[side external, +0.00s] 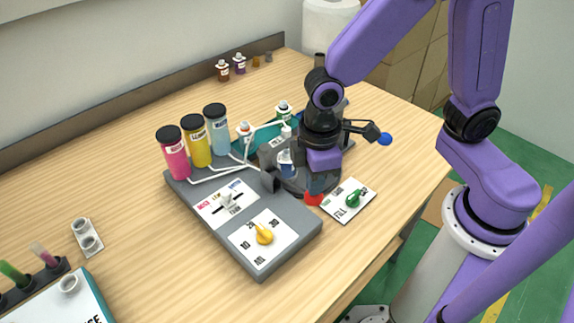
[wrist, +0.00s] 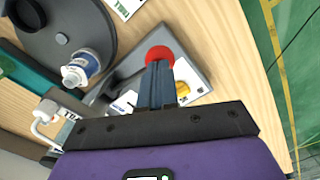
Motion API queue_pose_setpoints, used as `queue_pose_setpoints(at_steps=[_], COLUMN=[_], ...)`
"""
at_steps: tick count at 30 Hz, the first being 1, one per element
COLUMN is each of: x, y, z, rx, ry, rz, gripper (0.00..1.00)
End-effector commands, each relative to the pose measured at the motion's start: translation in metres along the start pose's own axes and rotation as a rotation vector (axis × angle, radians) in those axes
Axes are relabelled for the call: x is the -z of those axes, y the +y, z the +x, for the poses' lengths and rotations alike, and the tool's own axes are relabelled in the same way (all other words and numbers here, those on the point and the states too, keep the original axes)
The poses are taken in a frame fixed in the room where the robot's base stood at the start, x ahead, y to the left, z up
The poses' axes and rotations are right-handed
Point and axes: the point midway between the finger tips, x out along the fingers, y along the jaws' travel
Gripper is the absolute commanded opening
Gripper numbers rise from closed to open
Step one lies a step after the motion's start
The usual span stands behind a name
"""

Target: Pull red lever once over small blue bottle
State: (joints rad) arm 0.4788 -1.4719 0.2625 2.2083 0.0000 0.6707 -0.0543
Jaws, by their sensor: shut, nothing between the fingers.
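The red lever's ball knob (side external: 313,199) shows at the right side of the grey machine, just below my gripper (side external: 316,186). In the wrist view the red knob (wrist: 161,53) sits right at the tips of my gripper (wrist: 157,70). The fingers are shut together and partly cover the knob; I cannot tell whether they touch it. A small bottle with a blue band and white top (wrist: 84,66) stands on the dark round platform (wrist: 60,25).
Pink (side external: 174,155), yellow and light blue cylinders stand behind. Small bottles stand at the wall. The front table is clear.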

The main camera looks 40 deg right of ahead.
Motion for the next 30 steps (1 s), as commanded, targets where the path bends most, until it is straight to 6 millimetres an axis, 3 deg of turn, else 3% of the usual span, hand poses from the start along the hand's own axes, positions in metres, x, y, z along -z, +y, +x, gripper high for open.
queue_pose_setpoints(at_steps=[30], x=[0.000], y=[0.000], z=[0.035], rx=[0.000], ry=[-0.001], rz=[0.000], gripper=[0.00])
